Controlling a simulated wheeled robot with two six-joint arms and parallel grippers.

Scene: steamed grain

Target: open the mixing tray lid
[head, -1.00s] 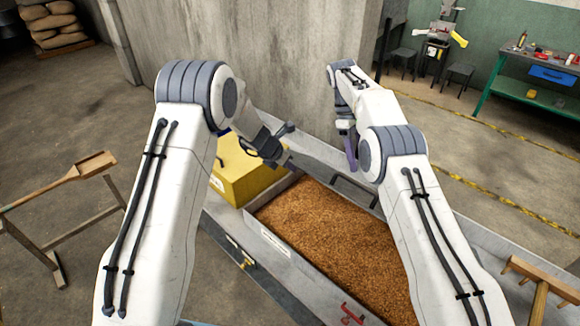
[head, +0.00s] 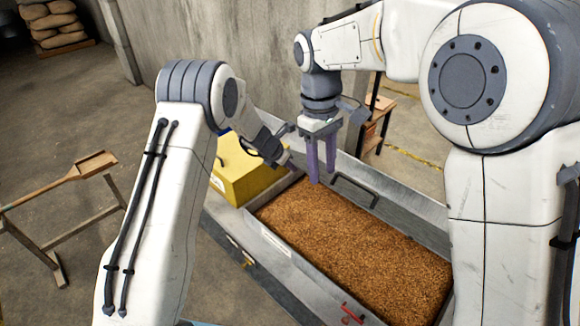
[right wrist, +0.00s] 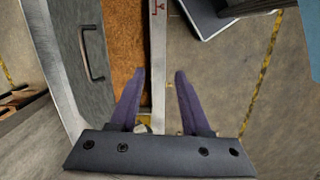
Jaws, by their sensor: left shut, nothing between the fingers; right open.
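A long metal tray (head: 263,228) holds brown grain (head: 345,240), which is exposed to view. A grey metal lid panel (head: 408,226) with a dark bar handle (head: 357,184) lies along the grain's far side. My right gripper (head: 322,175), with purple fingers, is open and empty, pointing down near the handle's left end, apart from it. In the right wrist view the open fingers (right wrist: 157,73) straddle the line of the tray's wall, with the handle (right wrist: 85,55) to their left. My left gripper (head: 287,158) is shut and empty near the yellow box; its tips are partly hard to make out.
A yellow box (head: 240,172) stands at the tray's left end. A concrete wall (head: 215,45) rises behind. A wooden shovel (head: 75,172) rests on a stand at left. A red fitting (head: 351,313) is on the tray's near edge.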

